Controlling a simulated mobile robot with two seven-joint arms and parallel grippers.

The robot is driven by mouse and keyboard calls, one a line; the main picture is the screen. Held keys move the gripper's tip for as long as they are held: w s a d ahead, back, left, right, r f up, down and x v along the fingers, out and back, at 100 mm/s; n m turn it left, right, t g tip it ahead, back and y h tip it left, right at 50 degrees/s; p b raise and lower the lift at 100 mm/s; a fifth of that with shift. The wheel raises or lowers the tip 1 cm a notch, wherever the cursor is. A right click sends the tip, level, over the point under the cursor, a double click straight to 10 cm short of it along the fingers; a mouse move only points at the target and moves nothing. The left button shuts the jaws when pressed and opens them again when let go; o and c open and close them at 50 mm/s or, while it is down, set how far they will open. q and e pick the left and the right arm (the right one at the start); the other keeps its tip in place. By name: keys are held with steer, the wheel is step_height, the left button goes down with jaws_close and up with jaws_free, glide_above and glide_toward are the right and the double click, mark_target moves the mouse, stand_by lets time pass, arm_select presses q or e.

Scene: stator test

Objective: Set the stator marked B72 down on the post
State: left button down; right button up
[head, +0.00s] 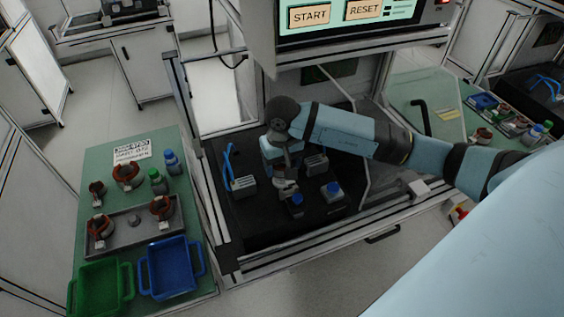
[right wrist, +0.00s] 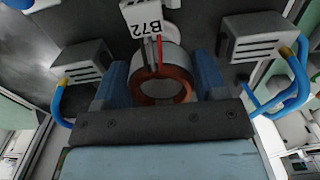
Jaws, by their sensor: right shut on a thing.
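My right gripper (head: 284,181) is inside the test station, low over its black floor. In the right wrist view the gripper (right wrist: 162,82) is shut on a stator (right wrist: 177,60), a grey ring with copper windings, one blue finger on each side. Its white tag (right wrist: 147,18) reads B72, and a red and a dark lead run up to the tag. In the head view the stator is mostly hidden by the gripper. I cannot make out the post beneath it, nor whether the stator touches anything. My left gripper is not in view.
Grey blocks with blue hoses stand on either side, the left one (head: 243,184) and the right one (head: 317,162). Two blue-topped black blocks (head: 332,190) stand in front. The left table holds a grey tray (head: 121,240) with stators, a green bin (head: 98,287) and a blue bin (head: 171,268).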

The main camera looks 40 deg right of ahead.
steer(key=shift+f, duration=0.2)
steer(key=shift+f+b, duration=0.85)
steer(key=shift+b, duration=0.25)
steer(key=shift+f+b, duration=0.3)
steer(key=shift+f+b, duration=0.35)
steer(key=shift+b, duration=0.15)
steer(key=o, duration=1.2)
